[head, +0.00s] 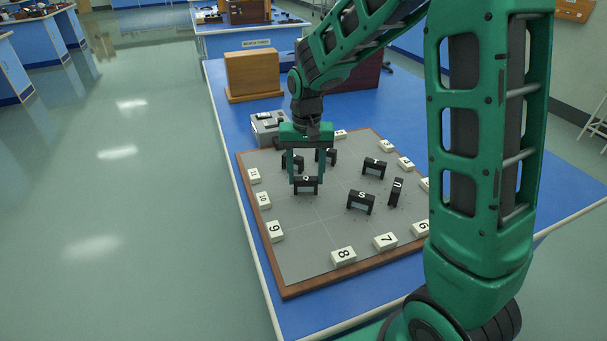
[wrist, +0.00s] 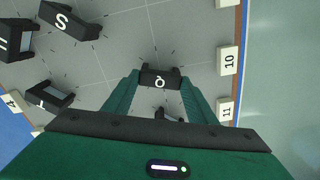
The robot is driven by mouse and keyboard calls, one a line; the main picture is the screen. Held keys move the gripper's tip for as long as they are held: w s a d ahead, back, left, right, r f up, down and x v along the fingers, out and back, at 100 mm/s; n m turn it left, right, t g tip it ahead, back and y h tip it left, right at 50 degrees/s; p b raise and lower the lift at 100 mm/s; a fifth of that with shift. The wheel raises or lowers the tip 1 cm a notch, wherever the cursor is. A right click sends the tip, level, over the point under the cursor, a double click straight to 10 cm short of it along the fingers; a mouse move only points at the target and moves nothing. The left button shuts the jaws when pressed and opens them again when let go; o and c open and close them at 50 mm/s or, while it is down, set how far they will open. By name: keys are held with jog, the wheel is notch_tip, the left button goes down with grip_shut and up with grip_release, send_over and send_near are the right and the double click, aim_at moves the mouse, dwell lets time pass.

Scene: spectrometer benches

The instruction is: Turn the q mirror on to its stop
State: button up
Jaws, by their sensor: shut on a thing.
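The q mirror (head: 306,181) is a small black-framed block marked with a white letter, standing on the grey board (head: 325,240) toward its upper left. In the wrist view the q mirror (wrist: 160,78) sits between the fingertips of my gripper (wrist: 158,85), near the tick marks on the board. My green gripper (head: 306,178) points down in the head view, its two fingers shut on the ends of the q mirror. The mirror's reflecting face and its stop cannot be made out clearly.
The s mirror (head: 361,201), t mirror (head: 374,169) and u mirror (head: 397,192) stand to the right. Two more black mirrors, one of them here (head: 327,157), stand behind my gripper. Numbered white blocks, such as 8 (head: 343,256), line the board's wooden rim. A grey box (head: 268,127) stands behind.

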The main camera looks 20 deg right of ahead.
aim_at(305, 178)
jog(key=m, duration=0.4)
jog(key=shift+w+r+m, duration=0.1)
jog(key=shift+w+m, duration=0.05)
jog(key=shift+m, duration=0.15)
dwell(0.5)
jog(key=o, duration=1.1)
jog(key=shift+c, duration=0.2)
notch_tip(305, 178, up, 11)
jog(key=shift+f, duration=0.2)
